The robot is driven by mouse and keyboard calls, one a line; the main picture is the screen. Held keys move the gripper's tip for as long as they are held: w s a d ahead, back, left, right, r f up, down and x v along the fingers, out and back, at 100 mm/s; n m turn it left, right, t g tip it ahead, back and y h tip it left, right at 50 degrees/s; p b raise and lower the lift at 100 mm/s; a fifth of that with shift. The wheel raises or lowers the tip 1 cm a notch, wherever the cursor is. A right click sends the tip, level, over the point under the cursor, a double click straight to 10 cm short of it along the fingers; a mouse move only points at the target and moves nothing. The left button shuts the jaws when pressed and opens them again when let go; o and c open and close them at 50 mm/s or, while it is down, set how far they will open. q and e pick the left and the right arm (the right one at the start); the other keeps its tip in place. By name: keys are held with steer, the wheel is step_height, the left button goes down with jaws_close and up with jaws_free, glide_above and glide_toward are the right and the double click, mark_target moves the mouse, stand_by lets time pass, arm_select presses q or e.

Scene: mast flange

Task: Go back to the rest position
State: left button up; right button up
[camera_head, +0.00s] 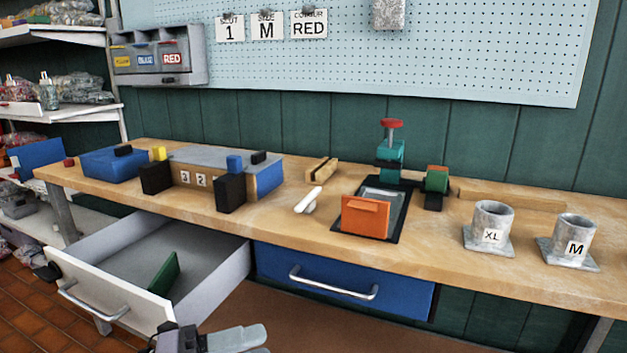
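One gripper of mine (208,342), which I take to be the left, shows at the bottom edge, left of centre. Only a dark grey part and a light grey part of it are in view, and the rest is cut off by the frame. It appears in front of the open drawer's right front corner. I cannot tell whether its fingers are open or shut, and I see nothing held in it. My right gripper is not in view.
A pale drawer (215,277) stands pulled out, with a green plate (165,274) inside. The blue drawer (345,284) is shut. The wooden bench (130,178) carries blue boxes, an orange block (365,217), a teal clamp (391,158), and cups marked XL (492,220) and M (573,232).

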arm_select(q)
steer(key=a+f+n+t+y, duration=0.4)
steer(key=f+n+t+y, duration=0.2)
steer(key=n, duration=0.6)
steer(key=a+f+n+t+y, duration=0.4)
steer(key=f+n+t+y, duration=0.15)
steer(key=n, duration=0.55)
steer(key=s+a+f+n+g+y, duration=0.2)
steer(key=s+f+n+g+y, duration=0.35)
steer(key=s+f, duration=0.85)
step_height(320, 180, up, 12)
steer(key=a+n+g+h+p, duration=0.1)
steer(key=p, duration=1.4)
steer(key=shift+w+a+f+n, duration=0.2)
steer(key=shift+w+n, duration=0.15)
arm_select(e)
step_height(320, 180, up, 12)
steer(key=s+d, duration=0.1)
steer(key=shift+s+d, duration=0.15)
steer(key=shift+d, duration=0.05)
